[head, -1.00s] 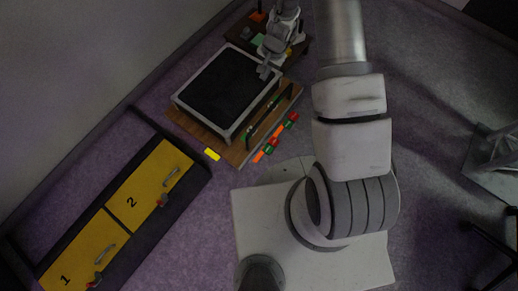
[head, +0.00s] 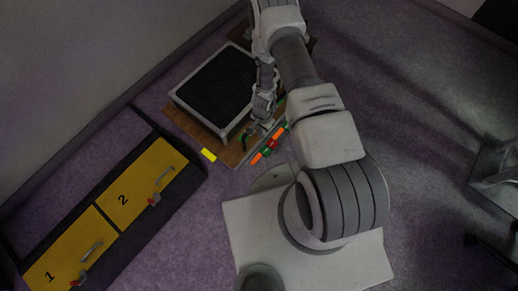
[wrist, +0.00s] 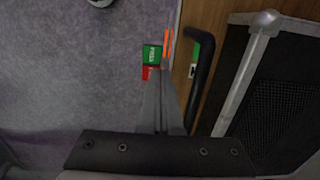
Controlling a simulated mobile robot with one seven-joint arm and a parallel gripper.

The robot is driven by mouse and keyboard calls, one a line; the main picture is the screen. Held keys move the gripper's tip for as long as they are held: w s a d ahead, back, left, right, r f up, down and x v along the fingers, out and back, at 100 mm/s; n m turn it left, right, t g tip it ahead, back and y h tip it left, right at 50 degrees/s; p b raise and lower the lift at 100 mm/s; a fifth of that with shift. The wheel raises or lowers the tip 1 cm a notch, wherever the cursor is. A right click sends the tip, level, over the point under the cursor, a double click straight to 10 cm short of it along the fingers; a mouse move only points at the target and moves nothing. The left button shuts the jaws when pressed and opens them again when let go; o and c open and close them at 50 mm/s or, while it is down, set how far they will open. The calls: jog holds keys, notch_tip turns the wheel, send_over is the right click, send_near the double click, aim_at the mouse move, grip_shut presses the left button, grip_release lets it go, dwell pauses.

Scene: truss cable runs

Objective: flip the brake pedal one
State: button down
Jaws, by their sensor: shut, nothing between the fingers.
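No part is clearly marked as the brake pedal, so I cannot tell which one it is. Candidates lie in front of my gripper (wrist: 166,100): a green block with white lettering (wrist: 152,55), a red piece (wrist: 147,73) and an orange piece (wrist: 168,43). They form a row beside the wooden board (head: 232,153). A black bent handle (wrist: 204,75) rises from the board, right of my fingers in the wrist view. My gripper is shut and empty, with its tips just short of the green block in the picture. Contact cannot be told.
A dark mesh panel in a grey frame (head: 214,90) stands on the board; it also shows in the wrist view (wrist: 285,85). A yellow piece (head: 208,155) lies at the board's near-left corner. Yellow doors 1 (head: 65,250) and 2 (head: 135,185) are at left. Carpet between is clear.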

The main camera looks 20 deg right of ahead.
jog(key=f+b, duration=0.2)
jog(key=f, duration=0.2)
jog(key=f+b, duration=0.2)
jog(key=f, duration=0.3)
jog(key=f+b, duration=0.2)
jog(key=f, duration=0.3)
jog(key=shift+s+a, duration=0.2)
jog(key=shift+a, duration=0.15)
